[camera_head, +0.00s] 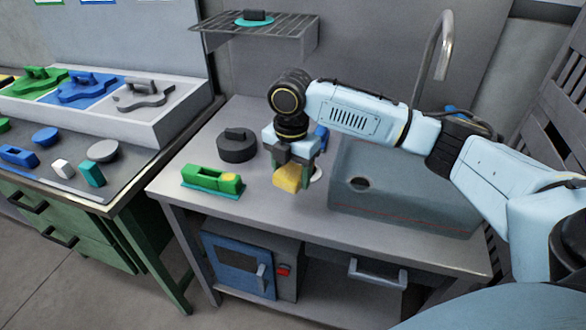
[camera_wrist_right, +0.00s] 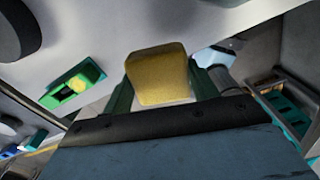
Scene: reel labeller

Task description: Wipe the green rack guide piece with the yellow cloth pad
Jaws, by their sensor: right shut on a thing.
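My right gripper (camera_head: 291,165) is shut on the yellow cloth pad (camera_head: 289,178), which fills the space between the fingers in the right wrist view (camera_wrist_right: 158,74). The pad is to the right of the green piece and apart from it. My left gripper is not in view.
A dark round object (camera_head: 237,148) stands behind the green piece. A sink (camera_head: 405,190) with a tall tap is at the right. A wire shelf (camera_head: 256,25) hangs above. A side bench (camera_head: 110,195) with coloured parts is at the left. The table's front strip is clear.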

